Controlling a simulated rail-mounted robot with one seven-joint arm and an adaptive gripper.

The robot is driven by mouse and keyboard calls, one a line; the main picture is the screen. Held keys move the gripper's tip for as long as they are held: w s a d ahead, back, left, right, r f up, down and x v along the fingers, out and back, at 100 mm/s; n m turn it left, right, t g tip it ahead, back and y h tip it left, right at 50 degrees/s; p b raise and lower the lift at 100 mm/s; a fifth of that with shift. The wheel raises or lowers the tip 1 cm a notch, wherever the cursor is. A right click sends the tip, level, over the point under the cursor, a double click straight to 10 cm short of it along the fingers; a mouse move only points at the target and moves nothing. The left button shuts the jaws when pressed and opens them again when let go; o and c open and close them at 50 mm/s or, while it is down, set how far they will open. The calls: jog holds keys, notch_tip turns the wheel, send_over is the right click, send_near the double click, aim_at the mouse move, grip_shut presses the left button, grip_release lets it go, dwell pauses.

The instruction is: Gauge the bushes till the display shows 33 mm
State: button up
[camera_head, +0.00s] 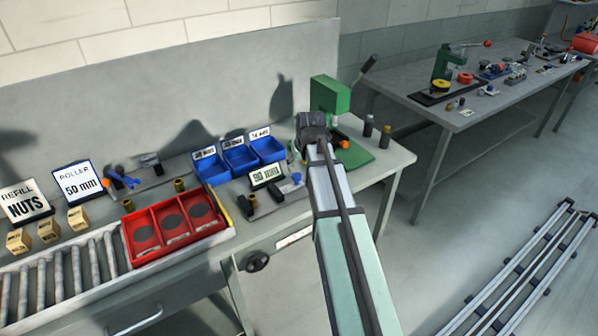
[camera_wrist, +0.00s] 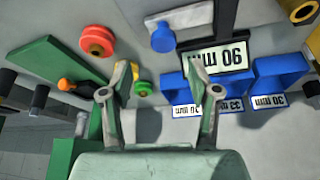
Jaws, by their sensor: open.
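The gauge display (camera_head: 267,175) stands on the bench front and appears to read 90 mm; it shows inverted in the wrist view (camera_wrist: 215,58). Dark, brass-topped cylinders that look like bushes stand at the bench's right end (camera_head: 385,136) and left of the blue bins (camera_head: 180,185). A brass ring (camera_wrist: 303,10) shows at the wrist view's corner. My gripper (camera_wrist: 157,75) is open and empty above the bench, right of the display in the head view, its fingers apart. It hides part of the bench behind it.
Three labelled blue bins (camera_head: 212,170) stand behind the display. A green press (camera_head: 329,95) rises behind my gripper. A red divided tray (camera_head: 150,256) and a roller conveyor (camera_head: 50,285) lie at left. In the wrist view, a red spool (camera_wrist: 97,40) is near the left finger.

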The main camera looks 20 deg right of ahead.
jog(key=shift+v, duration=1.95)
jog(key=s+d+f+m+g+h+b, duration=0.2)
jog(key=s+d+f+b, duration=0.15)
jog(key=d+f, duration=0.6)
jog(key=s+d+f+m+g+h+b, duration=0.1)
jog(key=s+d+f+m+h+b, duration=0.15)
jog(key=s+d+f, duration=0.65)
jog(key=s+a+f+n+g+y+p, duration=0.15)
jog(key=s+a+f, duration=0.25)
jog(key=a+f, duration=0.55)
jog(key=s+a+f+n+g+y+p, duration=0.15)
jog(key=s+a+f, duration=0.25)
jog(key=a+f, duration=0.6)
jog(key=s+a+f+g+p, duration=0.1)
jog(key=s+a+f, duration=0.2)
jog(key=s, duration=0.6)
jog(key=s+a+f+n+g+y, duration=0.1)
jog(key=s+a+f, duration=0.3)
jog(key=s, duration=0.6)
jog(key=s+a+f+n+g+y+p, duration=0.1)
jog(key=s+a+f+g, duration=0.2)
jog(key=s+a, duration=0.4)
jog(key=s, duration=0.3)
jog(key=shift+a+f+p, duration=0.25)
jog(key=shift+a+p, duration=0.05)
jog(key=shift+p, duration=0.05)
